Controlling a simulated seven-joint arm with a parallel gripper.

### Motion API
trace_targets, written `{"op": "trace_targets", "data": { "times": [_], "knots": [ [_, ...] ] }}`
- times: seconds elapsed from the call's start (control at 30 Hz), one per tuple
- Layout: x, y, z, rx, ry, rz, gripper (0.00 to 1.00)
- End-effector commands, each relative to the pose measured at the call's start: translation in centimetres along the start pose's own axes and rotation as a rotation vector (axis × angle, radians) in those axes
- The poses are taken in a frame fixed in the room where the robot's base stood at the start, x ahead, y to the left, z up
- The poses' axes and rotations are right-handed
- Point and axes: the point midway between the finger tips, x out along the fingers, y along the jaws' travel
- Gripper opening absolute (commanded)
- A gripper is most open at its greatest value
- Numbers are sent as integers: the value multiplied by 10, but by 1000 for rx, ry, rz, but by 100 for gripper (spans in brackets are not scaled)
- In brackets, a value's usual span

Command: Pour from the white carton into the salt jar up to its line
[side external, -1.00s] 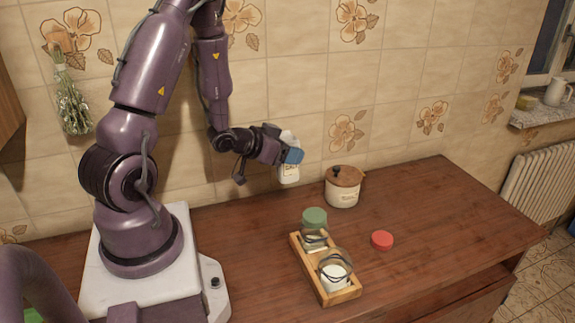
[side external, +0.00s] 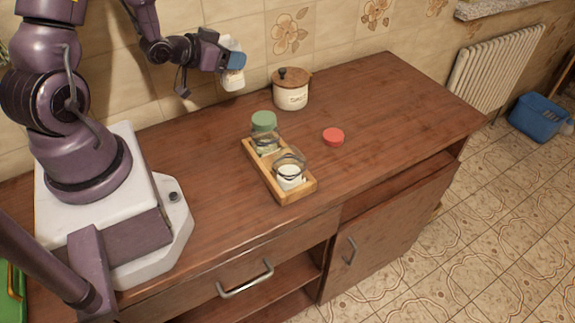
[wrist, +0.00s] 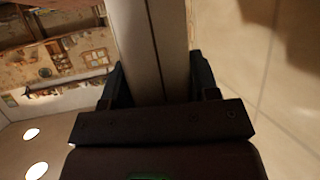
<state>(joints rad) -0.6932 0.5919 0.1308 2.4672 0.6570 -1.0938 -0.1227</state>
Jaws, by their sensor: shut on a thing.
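The white carton (side external: 232,82) is held up above the back of the counter, close to the tiled wall. My gripper (side external: 234,62), with blue fingertips, is shut on it. In the wrist view the carton (wrist: 153,45) shows as a pale column between the jaws (wrist: 155,90). An open glass jar (side external: 290,173) with white contents stands in the front of a wooden tray (side external: 307,188). A second glass jar (side external: 266,141) stands in the back of the tray. I cannot tell which is the salt jar, nor see a line.
A green lid-like piece (side external: 264,120) is at the tray's back end; whether it sits on the back jar is unclear. A red lid (side external: 333,136) lies right of the tray. A cream canister (side external: 290,94) with a wooden lid stands near the wall. The counter's right part is clear.

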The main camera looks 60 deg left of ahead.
Motion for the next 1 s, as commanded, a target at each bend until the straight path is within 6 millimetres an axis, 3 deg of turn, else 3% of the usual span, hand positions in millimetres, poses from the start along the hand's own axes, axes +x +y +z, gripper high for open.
{"op": "trace_targets", "data": {
  "times": [0.73,0.87,1.0],
  "knots": [
    [1,2,-2,-1,-8,8,34],
    [9,28,-8,20,-39,79,34],
    [25,84,-26,60,-68,182,34]
  ]
}}
